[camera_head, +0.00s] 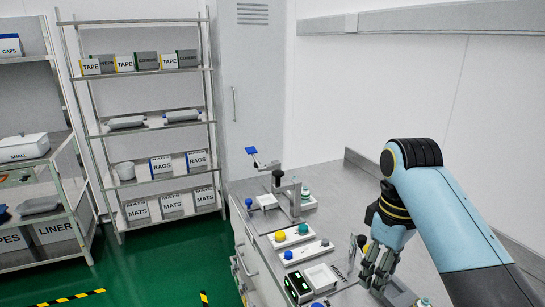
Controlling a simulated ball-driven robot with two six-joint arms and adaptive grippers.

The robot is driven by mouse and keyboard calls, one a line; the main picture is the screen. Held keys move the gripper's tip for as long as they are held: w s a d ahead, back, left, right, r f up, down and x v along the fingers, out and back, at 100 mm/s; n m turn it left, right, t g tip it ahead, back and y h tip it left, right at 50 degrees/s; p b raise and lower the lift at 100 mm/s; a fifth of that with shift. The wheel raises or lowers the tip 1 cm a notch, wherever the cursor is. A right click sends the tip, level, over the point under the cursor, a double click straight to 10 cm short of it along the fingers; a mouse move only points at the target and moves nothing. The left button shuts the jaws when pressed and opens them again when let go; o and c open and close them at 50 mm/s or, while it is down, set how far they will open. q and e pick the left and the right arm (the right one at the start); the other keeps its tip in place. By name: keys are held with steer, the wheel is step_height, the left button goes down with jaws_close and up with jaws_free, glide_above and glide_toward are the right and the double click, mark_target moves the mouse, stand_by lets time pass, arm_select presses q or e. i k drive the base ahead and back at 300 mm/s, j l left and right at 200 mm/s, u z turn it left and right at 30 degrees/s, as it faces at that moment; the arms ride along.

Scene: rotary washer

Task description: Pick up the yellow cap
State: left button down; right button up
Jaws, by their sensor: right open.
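A small round yellow cap (280,236) sits at the left end of a white holder on the grey bench. A green round piece (303,228) sits at the same holder's right end. My right gripper (372,272) points down over the bench, to the right of and nearer than the yellow cap, clearly apart from it. It is open, and I see nothing held in it. My left gripper is not in view.
A second white holder with a blue round piece (288,254) lies just nearer. A white tray (322,277) and a dark green device (298,287) stand near the front. Shelves (150,131) are at the left.

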mark_target(280, 234)
steer(key=k+j, duration=0.3)
steer(key=k, duration=0.15)
steer(key=k+j, duration=0.35)
steer(key=k, duration=0.05)
